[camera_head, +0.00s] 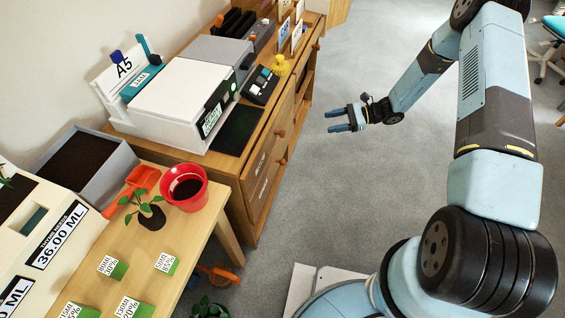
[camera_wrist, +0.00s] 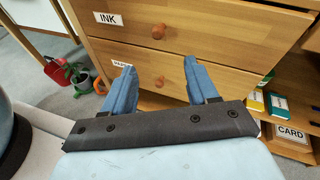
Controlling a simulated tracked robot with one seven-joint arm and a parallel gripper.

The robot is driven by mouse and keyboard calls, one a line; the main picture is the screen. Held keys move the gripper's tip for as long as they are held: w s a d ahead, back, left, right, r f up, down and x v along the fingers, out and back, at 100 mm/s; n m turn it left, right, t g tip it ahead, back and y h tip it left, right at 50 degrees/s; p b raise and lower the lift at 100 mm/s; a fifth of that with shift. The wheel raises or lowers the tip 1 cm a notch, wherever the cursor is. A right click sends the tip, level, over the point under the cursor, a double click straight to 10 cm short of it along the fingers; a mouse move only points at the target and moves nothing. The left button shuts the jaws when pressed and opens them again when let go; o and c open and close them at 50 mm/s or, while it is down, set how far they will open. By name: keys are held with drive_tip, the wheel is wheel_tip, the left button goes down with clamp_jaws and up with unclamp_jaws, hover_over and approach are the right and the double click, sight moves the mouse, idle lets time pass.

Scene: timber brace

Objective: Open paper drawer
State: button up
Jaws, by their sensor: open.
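The wooden cabinet (camera_head: 302,108) has two drawers stacked on its front. In the wrist view the upper drawer (camera_wrist: 215,32) reads INK and has a round knob (camera_wrist: 158,31). The paper drawer (camera_wrist: 222,79) below looks shut; its label (camera_wrist: 120,65) is partly hidden by my left finger. Its orange-brown knob (camera_wrist: 159,82) shows between my fingers. My gripper (camera_wrist: 159,66) is open and empty. In the head view my gripper (camera_head: 329,121) is in the air to the right of the cabinet front, apart from it.
A printer (camera_head: 180,103) stands on the cabinet top. A plant table with a red pot (camera_head: 186,188) is at the lower left. The wrist view shows an open shelf with a CARD label (camera_wrist: 290,133) at the right. Grey floor (camera_head: 345,190) is clear before the cabinet.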

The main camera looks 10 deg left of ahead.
wheel_tip(320, 180, down, 12)
drive_tip(key=s+a+m+t+y, duration=0.2)
drive_tip(key=m, duration=0.2)
drive_tip(key=m+t+y, duration=0.1)
drive_tip(key=m+t, duration=0.2)
drive_tip(key=m, duration=0.2)
approach(283, 161)
drive_tip(key=a, duration=0.3)
drive_tip(key=a+f, duration=0.1)
drive_tip(key=a, duration=0.2)
drive_tip(key=w+a, duration=0.1)
drive_tip(key=a, duration=0.3)
drive_tip(key=shift+a+f, duration=0.1)
drive_tip(key=shift+f, duration=0.3)
drive_tip(key=shift+c, duration=0.3)
drive_tip(key=shift+w+t, duration=0.1)
drive_tip(key=shift+t, duration=0.3)
clamp_jaws()
